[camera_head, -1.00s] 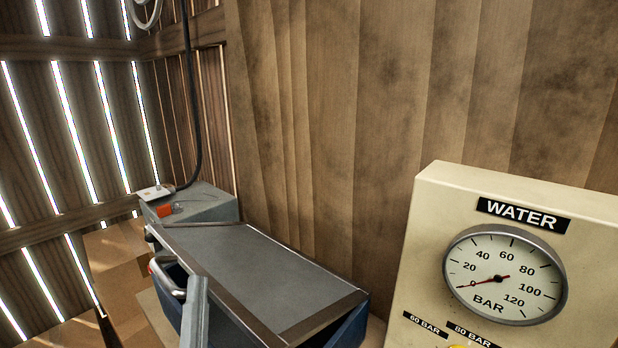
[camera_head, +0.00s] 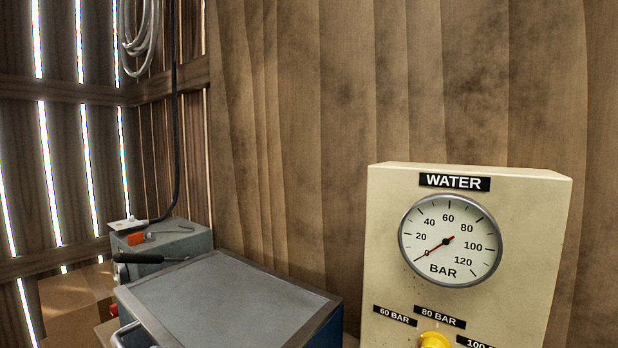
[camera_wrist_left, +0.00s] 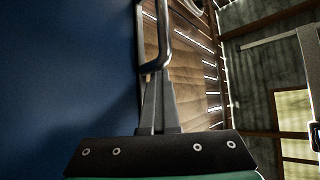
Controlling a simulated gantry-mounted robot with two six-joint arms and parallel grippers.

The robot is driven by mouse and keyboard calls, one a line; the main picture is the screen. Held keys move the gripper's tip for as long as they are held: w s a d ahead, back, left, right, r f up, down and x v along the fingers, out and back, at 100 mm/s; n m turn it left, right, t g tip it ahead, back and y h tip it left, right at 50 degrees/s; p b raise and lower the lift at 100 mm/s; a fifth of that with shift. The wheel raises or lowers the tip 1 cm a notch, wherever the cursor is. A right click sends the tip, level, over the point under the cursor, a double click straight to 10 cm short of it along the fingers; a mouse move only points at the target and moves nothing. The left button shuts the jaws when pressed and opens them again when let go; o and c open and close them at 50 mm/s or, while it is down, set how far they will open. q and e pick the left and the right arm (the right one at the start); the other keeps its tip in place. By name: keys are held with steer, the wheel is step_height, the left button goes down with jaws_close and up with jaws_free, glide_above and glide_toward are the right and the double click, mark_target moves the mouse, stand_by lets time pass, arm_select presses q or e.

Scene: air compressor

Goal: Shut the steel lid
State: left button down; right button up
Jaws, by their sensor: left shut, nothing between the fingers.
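The steel lid (camera_head: 230,298) is a flat grey panel with a darker frame, on top of a blue box (camera_head: 328,325) in the head view. It looks level there, but its front edge is cut off, so I cannot tell whether a gap remains. A metal handle (camera_head: 121,334) shows at its left edge. In the left wrist view, my left gripper (camera_wrist_left: 157,78) is shut and empty, its fingertips close to the lower end of the metal handle (camera_wrist_left: 165,45). I cannot tell whether they touch. A blue surface (camera_wrist_left: 65,75) fills the left side. My right gripper is not in view.
A beige panel (camera_head: 545,215) with a water gauge (camera_head: 450,241) and yellow knob (camera_head: 434,341) stands right of the box. Wooden walls (camera_head: 300,120) close off the back and left.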

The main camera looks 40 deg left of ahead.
arm_select(q)
steer(key=shift+w+a+f, duration=0.1)
steer(key=shift+w+f, duration=0.05)
steer(key=shift+f, duration=0.35)
steer(key=shift+w+a+f, duration=0.1)
steer(key=shift+f, duration=0.35)
steer(key=s+r+v, duration=0.1)
steer(key=v, duration=1)
steer(key=shift+d+r, duration=0.25)
steer(key=shift+d, duration=0.2)
steer(key=shift+w+a, duration=0.1)
